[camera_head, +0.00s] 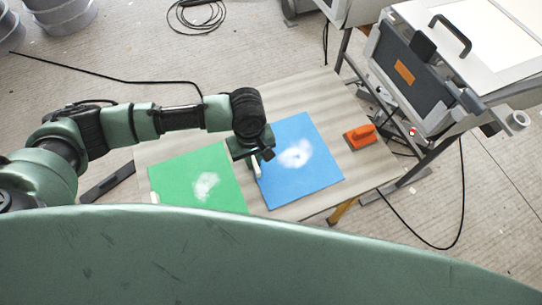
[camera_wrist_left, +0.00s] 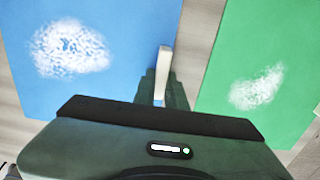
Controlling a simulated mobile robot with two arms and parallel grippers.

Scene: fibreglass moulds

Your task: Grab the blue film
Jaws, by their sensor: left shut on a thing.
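The blue film (camera_head: 310,181) is a flat blue sheet with a white patch, lying on the wooden table. It also shows in the left wrist view (camera_wrist_left: 120,25). A white tab (camera_head: 257,168) sits at its left edge and also shows in the left wrist view (camera_wrist_left: 165,65). My left gripper (camera_head: 256,156) is at this edge, shut on the white tab; its fingers (camera_wrist_left: 162,87) partly hide the tab. The film looks flat on the table. My right gripper is not in view.
A green sheet (camera_head: 175,178) with a white patch and its own white tab (camera_head: 154,198) lies left of the blue film. An orange tool (camera_head: 360,137) is on the table's right side. A grey machine (camera_head: 410,75) stands at the back right.

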